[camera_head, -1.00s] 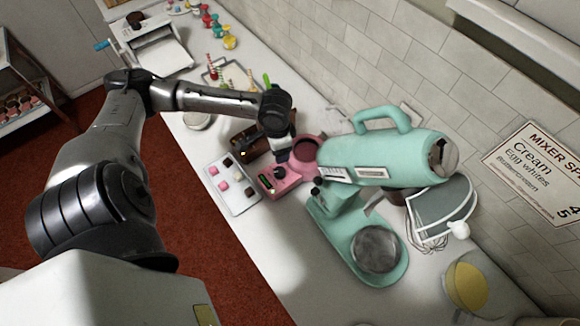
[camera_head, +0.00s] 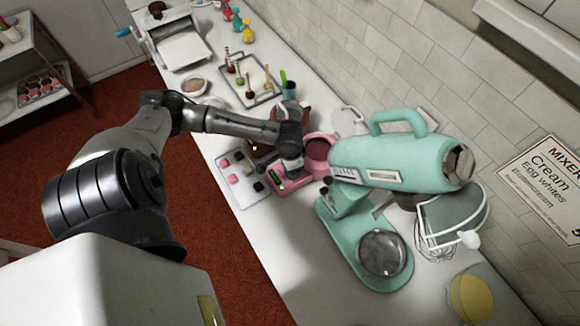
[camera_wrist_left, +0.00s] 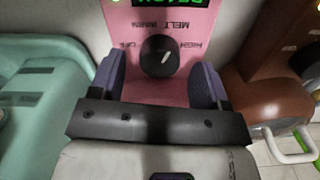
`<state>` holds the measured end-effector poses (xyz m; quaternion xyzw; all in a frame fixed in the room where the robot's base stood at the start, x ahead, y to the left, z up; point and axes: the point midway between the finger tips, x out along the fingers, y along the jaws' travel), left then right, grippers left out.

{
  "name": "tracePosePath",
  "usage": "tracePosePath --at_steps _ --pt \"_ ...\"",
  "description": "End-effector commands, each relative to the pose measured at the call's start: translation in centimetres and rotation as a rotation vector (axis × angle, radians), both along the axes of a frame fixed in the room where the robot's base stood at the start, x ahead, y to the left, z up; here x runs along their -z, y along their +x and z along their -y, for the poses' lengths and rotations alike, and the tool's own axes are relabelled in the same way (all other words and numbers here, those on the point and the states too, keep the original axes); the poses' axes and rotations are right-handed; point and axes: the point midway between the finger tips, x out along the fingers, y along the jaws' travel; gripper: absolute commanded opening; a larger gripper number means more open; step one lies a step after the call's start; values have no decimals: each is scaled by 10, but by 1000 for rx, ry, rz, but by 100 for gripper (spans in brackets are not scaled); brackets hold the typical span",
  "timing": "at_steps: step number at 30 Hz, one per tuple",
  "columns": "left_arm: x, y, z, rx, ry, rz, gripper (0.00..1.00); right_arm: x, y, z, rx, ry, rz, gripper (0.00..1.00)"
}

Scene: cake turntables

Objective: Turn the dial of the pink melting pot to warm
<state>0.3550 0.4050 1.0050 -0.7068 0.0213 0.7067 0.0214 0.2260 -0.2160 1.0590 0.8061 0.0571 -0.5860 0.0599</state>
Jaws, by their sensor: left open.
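The pink melting pot (camera_head: 318,150) stands on the counter beside the mint mixer, its control panel with a small green-lit display facing the counter's front edge. In the left wrist view its pink panel (camera_wrist_left: 190,20) shows a black dial (camera_wrist_left: 160,56) with a white pointer mark, and printed labels around it that include MELT and WARM. The labels look inverted, so I cannot tell which setting the pointer marks. My left gripper (camera_wrist_left: 158,78) is open, its two dark pads on either side of the dial with gaps. In the head view my left gripper (camera_head: 291,168) hides the dial. My right gripper is not in view.
The mint mixer (camera_head: 390,160) stands close to the right of the pot. A brown appliance (camera_wrist_left: 268,95) is close on the other side. A tray of pink and dark pieces (camera_head: 240,175) lies left of the panel. The counter in front (camera_head: 285,235) is clear.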

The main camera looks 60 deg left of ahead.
Motion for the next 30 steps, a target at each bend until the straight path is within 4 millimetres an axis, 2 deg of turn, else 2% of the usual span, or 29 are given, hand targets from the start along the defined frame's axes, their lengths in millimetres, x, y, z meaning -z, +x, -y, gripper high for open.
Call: tracePosePath --at_steps 6,17,30 --pt "14 0 0 0 1 0 70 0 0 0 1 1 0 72" --pt "16 0 0 1 1 0 70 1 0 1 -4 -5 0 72" --pt "16 0 0 1 1 0 27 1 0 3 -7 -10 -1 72"
